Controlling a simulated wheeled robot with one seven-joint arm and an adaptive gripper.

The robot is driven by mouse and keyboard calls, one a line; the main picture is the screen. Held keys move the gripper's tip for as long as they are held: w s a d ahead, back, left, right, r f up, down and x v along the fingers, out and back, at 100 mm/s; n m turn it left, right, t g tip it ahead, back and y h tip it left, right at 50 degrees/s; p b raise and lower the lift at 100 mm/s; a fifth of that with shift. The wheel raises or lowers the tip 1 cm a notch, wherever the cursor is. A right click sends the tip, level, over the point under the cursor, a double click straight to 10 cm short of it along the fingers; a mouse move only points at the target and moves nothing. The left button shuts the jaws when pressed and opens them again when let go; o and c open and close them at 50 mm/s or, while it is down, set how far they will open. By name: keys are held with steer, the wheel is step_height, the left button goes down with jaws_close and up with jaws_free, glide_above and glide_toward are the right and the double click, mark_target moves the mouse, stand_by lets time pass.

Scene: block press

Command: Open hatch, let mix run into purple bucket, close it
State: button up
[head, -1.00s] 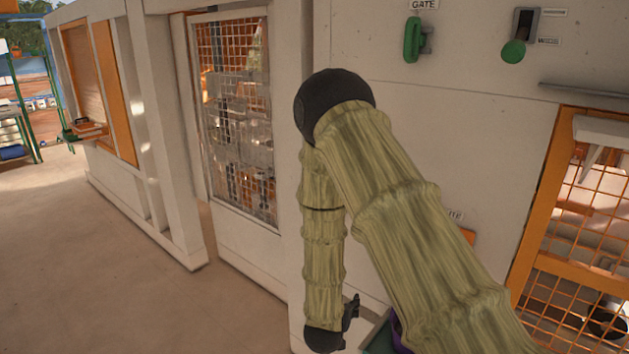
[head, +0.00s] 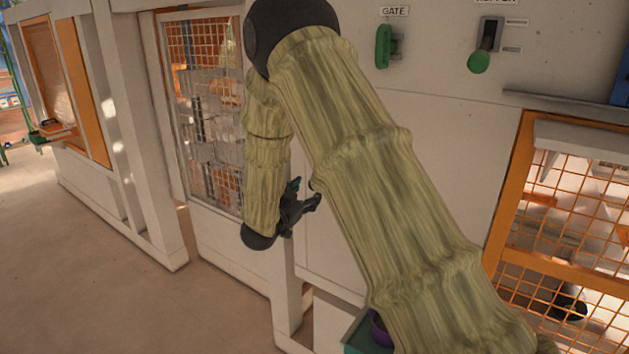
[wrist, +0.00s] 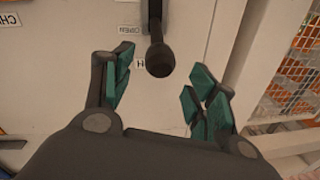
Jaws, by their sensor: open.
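My gripper (head: 305,195) is open and empty in the head view, in front of the white panel and left of my sleeved forearm. In the wrist view my gripper (wrist: 165,95) has its teal-padded fingers spread wide. A black knob (wrist: 159,60) on a dark lever lies between and a little beyond the fingertips, not gripped. A label reading "OPEN" (wrist: 125,29) is beside the lever. A sliver of the purple bucket (head: 380,330) shows at the bottom of the head view, mostly hidden by my arm. The hatch itself cannot be made out.
A green GATE handle (head: 383,47) and a green-knobbed lever (head: 479,61) are on the upper panel. An orange-framed mesh guard (head: 515,190) stands at right, a mesh door (head: 207,120) at left. Open floor (head: 110,270) lies at lower left.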

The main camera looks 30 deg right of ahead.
steer(key=shift+p+x, duration=1.2)
steer(key=shift+x, duration=1.8)
jaws_close()
